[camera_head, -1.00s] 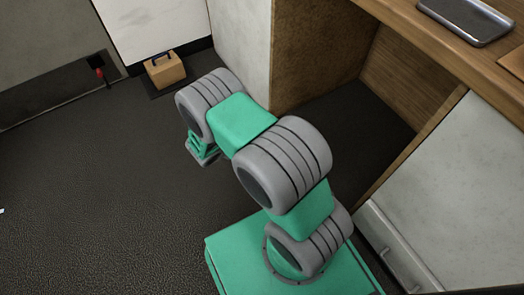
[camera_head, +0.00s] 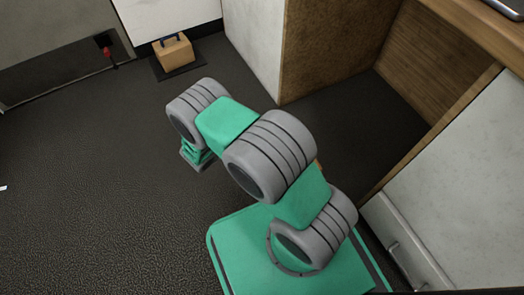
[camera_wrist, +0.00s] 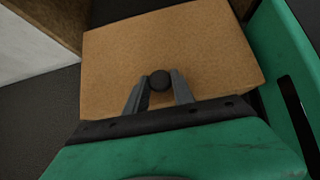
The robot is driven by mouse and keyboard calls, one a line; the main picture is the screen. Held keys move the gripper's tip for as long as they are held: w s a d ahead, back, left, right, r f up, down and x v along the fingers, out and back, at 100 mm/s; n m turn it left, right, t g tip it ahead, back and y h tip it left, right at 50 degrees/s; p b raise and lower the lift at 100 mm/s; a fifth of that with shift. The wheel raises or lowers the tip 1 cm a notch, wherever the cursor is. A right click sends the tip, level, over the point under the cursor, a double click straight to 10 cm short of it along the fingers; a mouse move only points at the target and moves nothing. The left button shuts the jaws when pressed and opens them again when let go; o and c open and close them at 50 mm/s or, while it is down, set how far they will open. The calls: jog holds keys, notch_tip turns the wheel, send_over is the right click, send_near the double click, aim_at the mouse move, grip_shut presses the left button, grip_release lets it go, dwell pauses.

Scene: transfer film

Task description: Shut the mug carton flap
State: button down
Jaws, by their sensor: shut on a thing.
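In the wrist view a plain brown cardboard-like panel (camera_wrist: 215,60), which looks like the mug carton flap, lies close in front of my gripper (camera_wrist: 160,84). The two grey fingers are shut on a dark round knob (camera_wrist: 160,80) that stands against the panel. In the head view my gripper cannot be made out clearly behind the green and grey arm. A small orange-brown patch (camera_head: 318,165) shows at the arm's right edge; I cannot tell whether it is the carton. The rest of the carton is hidden.
A brown box with a blue handle (camera_head: 173,54) stands on a dark mat by the far wall. A red-handled item (camera_head: 107,50) is left of it. A wooden counter (camera_head: 470,28) and white cabinet (camera_head: 450,170) border the right. Dark floor (camera_head: 90,180) is open at left.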

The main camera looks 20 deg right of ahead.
jog(key=shift+a+f, duration=0.2)
jog(key=shift+f, duration=0.1)
jog(key=c, duration=1.4)
grip_release()
jog(key=o, duration=0.3)
jog(key=shift+d, duration=0.1)
jog(key=shift+r, duration=0.1)
jog(key=p+v, duration=0.3)
jog(key=v, duration=0.5)
jog(key=shift+d, duration=0.1)
